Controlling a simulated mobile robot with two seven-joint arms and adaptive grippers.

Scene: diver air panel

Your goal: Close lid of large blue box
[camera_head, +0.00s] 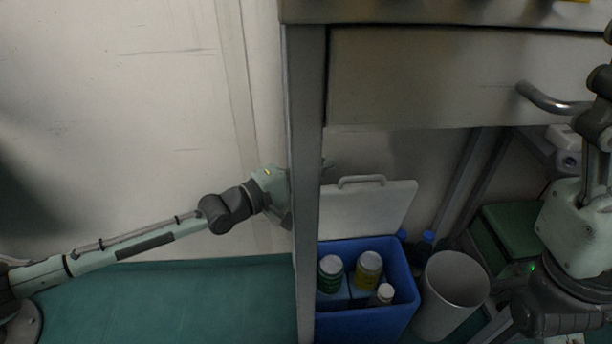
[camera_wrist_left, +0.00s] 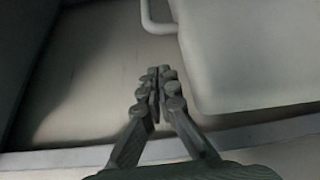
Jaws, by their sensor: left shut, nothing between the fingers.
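The large blue box (camera_head: 372,322) stands open on the floor under the counter in the head view, with several bottles inside. Its pale lid (camera_head: 372,208) is raised at the back, with a handle along its upper edge. The lid also shows at the upper right of the left wrist view (camera_wrist_left: 255,55). My left gripper (camera_head: 326,164) is mostly hidden behind the upright post, its tips by the lid's upper left corner. In the left wrist view (camera_wrist_left: 157,84) its fingers are together and empty, left of the lid. My right gripper (camera_head: 602,85) is partly visible at the right edge; its jaws are unclear.
The grey post (camera_head: 305,190) stands between my left wrist and the box. A metal drawer front (camera_head: 430,75) with a bar handle hangs above. A white bin (camera_head: 452,290) and blue-capped bottles (camera_head: 424,247) are right of the box. A green case (camera_head: 508,232) lies beyond.

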